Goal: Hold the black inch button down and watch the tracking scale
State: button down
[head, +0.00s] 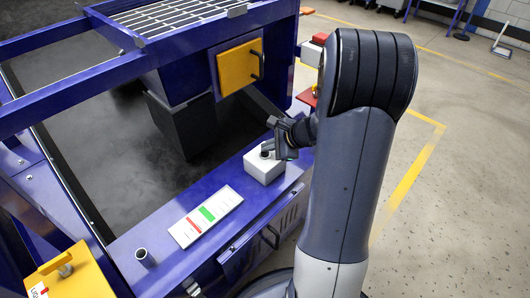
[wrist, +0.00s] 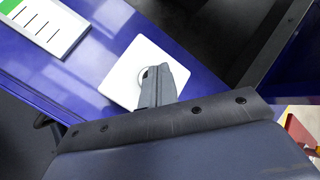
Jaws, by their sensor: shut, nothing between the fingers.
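The white button box (head: 264,168) stands on the blue ledge of the machine. The black inch button (head: 265,153) is on its top. My gripper (head: 281,151) is shut and empty, with its fingers over the box, close beside or on the button; I cannot tell whether they touch it. In the wrist view the gripper (wrist: 163,72) covers most of the button, and only a rounded edge shows against the white box (wrist: 125,75). The tracking scale (head: 206,216), a white plate with a green and a red band, lies on the ledge left of the box. Part of the scale (wrist: 45,25) shows in the wrist view.
A yellow panel with a black handle (head: 238,66) hangs above the ledge. A dark belt (head: 110,150) lies behind it. A yellow plate (head: 80,280) is at lower left. Open floor (head: 470,200) lies to the right.

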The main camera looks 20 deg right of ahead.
aim_at(268, 156)
jog(key=shift+f+b, duration=0.35)
jog(key=shift+f, duration=0.1)
dwell(1.4)
jog(key=shift+r, duration=0.1)
dwell(1.7)
jog(key=shift+r+p, duration=0.8)
jog(key=shift+r, duration=0.1)
notch_tip(268, 156, up, 5)
jog(key=p, duration=0.4)
jog(key=shift+s+a, duration=0.1)
dwell(1.1)
